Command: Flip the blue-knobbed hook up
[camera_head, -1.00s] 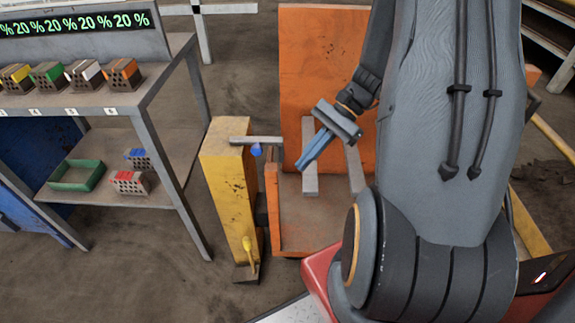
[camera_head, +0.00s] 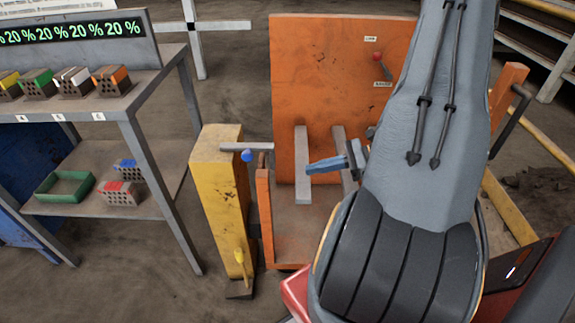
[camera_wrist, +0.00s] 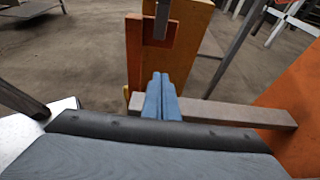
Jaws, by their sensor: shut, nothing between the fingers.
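The blue-knobbed hook (camera_head: 247,146) is a grey bar lying level at the top of a yellow post (camera_head: 220,185), reaching right towards the low orange wall. Its blue knob (camera_head: 247,155) hangs just under the bar. My gripper (camera_head: 309,168) is shut and empty, with blue fingers pointing left. It is right of the hook and apart from it in the picture, above the orange cart. In the wrist view the shut fingers (camera_wrist: 160,82) point at the yellow post (camera_wrist: 190,40). A grey piece (camera_wrist: 163,18) ahead of them is likely the hook's end; the knob is not clear there.
The orange cart has a tall back panel (camera_head: 330,80), a low front wall (camera_head: 264,215) and grey rails (camera_head: 302,165). A yellow-knobbed lever (camera_head: 239,257) is low on the post. A red knob (camera_head: 377,57) is on the panel. A shelf with bricks (camera_head: 150,85) stands left.

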